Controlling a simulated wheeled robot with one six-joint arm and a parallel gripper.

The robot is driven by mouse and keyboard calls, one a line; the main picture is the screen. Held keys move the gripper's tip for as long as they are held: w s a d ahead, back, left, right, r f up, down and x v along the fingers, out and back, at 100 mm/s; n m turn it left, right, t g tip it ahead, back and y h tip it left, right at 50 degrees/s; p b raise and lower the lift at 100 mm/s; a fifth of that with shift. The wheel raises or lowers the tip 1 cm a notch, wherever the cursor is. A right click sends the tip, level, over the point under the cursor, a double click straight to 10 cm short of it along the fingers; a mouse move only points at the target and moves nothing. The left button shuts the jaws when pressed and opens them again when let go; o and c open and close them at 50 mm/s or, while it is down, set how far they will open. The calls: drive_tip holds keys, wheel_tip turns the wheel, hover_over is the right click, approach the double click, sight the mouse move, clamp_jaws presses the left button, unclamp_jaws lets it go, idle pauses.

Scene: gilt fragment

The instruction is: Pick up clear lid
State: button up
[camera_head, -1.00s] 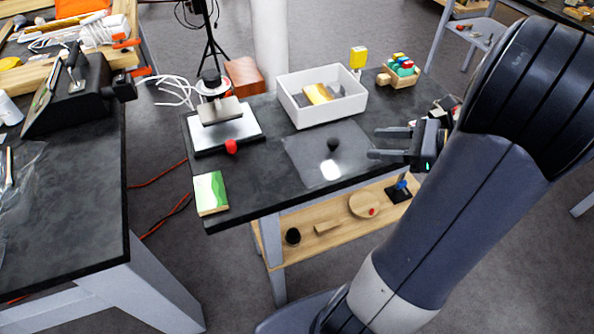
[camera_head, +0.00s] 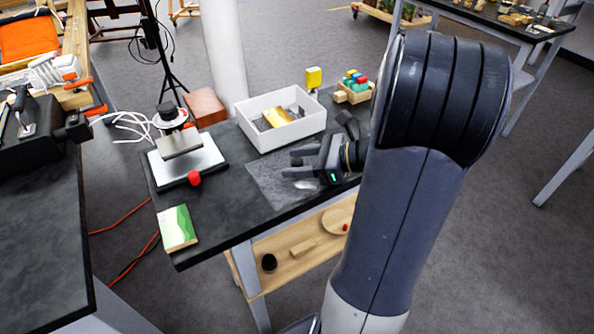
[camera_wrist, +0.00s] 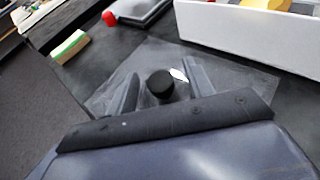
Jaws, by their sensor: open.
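The clear lid (camera_head: 264,184) is a flat see-through square lying on the dark tabletop, with a bright reflection on it. In the wrist view the lid (camera_wrist: 106,93) shows its round black knob (camera_wrist: 160,84) standing up. My gripper (camera_head: 288,164) is over the lid, its fingers pointing left in the head view. In the wrist view the open fingers (camera_wrist: 160,76) lie on either side of the knob. I cannot tell whether they touch it. In the head view my gripper and arm hide the knob and the lid's right part.
A white bin (camera_head: 284,133) with a yellow item stands just behind the lid. Colored blocks (camera_head: 354,87) sit at the back right.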

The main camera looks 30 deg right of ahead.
drive_tip(key=shift+w+a, duration=0.1)
drive_tip(key=shift+a, duration=0.05)
drive_tip(key=shift+c, duration=0.3)
drive_tip(key=c, duration=1)
